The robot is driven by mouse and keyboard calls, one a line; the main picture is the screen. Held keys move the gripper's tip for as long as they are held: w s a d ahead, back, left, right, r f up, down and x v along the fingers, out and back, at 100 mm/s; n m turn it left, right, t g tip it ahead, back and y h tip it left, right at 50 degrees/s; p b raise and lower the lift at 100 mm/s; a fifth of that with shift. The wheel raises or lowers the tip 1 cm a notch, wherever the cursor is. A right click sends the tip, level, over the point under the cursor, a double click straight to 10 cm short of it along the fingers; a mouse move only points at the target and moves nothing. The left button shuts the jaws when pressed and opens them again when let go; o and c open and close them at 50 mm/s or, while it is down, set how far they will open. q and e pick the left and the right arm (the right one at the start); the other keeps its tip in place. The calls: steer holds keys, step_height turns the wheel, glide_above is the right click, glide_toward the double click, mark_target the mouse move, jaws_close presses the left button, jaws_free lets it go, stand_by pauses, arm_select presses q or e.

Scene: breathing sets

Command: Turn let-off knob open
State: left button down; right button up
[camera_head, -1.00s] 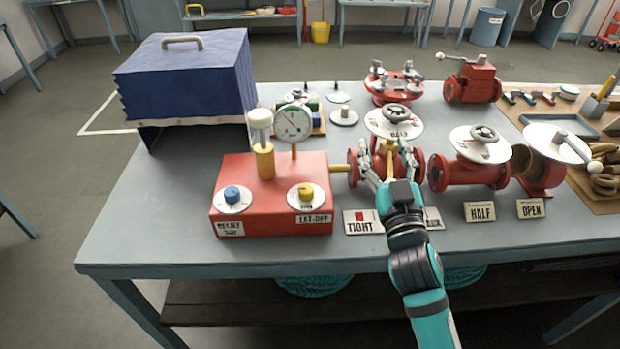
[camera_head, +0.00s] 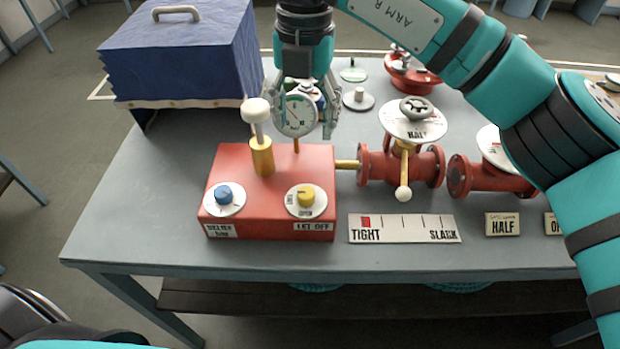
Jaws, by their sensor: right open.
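The let-off knob (camera_head: 306,196) is yellow and sits on a white round dial (camera_head: 294,210) on the front right of the red box (camera_head: 265,212). A "LET OFF" label is below it, and "OPEN" is printed at the dial's lower edge. My right gripper (camera_head: 306,128) hangs above the back of the box, pointing down, with its fingers apart. The pressure gauge (camera_head: 296,115) shows between the fingers; I cannot tell whether they touch it. The knob is clear of the gripper. My left gripper is out of view.
A blue knob (camera_head: 223,195) sits left of the let-off knob. A white-capped brass plunger (camera_head: 261,145) stands on the box. A red valve (camera_head: 400,165) joins it at right, behind a tight-slack card (camera_head: 404,229). Blue bellows (camera_head: 185,55) stand back left. The table front is free.

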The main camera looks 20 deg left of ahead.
mark_target(306, 192)
steer(key=f+p, duration=0.2)
steer(key=f, duration=0.6)
steer(key=f+p, duration=0.3)
steer(key=f, duration=0.4)
steer(key=shift+s+f, duration=0.2)
steer(key=shift+f, duration=0.85)
